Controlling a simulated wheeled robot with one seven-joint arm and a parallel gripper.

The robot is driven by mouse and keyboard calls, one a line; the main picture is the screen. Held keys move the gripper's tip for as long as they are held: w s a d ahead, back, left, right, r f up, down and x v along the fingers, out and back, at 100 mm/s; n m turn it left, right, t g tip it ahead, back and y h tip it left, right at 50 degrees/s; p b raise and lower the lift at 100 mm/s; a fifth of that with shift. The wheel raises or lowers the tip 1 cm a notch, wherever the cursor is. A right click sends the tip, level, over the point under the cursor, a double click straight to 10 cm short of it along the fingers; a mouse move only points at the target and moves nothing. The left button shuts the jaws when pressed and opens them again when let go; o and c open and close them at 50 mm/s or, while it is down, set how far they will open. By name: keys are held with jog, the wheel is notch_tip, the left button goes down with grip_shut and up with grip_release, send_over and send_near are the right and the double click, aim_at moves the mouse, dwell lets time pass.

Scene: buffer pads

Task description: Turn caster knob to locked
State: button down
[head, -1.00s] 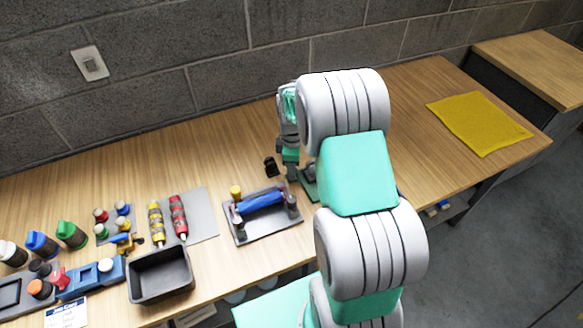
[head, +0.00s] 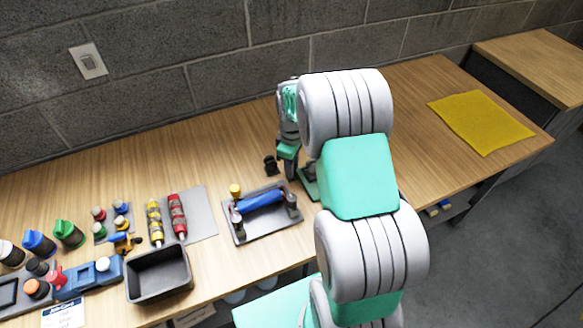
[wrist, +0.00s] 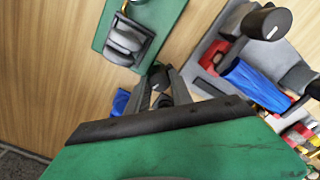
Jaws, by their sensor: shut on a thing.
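The caster fixture is a green plate (wrist: 112,12) with a grey caster wheel (wrist: 125,42), at the upper left in the wrist view. In the head view only a bit of the green plate (head: 309,186) shows beside my arm. A small dark knob (wrist: 158,73) sits between my fingertips, close to the plate's edge. My gripper (wrist: 162,82) is shut on this knob, pointing down at the bench. In the head view my gripper (head: 291,172) is partly hidden behind my arm. The knob's marking cannot be seen.
A grey tray (head: 267,231) with a blue roller (head: 259,201) and several posts stands just left of my gripper. A black knob with a white line (wrist: 268,22) shows nearby. A small black item (head: 270,166) is near the gripper. The bench right, toward the yellow cloth (head: 480,122), is mostly clear.

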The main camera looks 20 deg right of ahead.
jog(key=m+b, duration=0.1)
jog(key=m, duration=0.6)
jog(key=shift+d+b, duration=0.1)
jog(key=shift+b, duration=0.25)
jog(key=m+b, duration=0.1)
jog(key=m, duration=0.6)
jog(key=c, duration=1.1)
grip_release()
notch_tip(320, 180, up, 8)
jog(key=shift+f+b, duration=0.1)
jog(key=shift+b, duration=0.25)
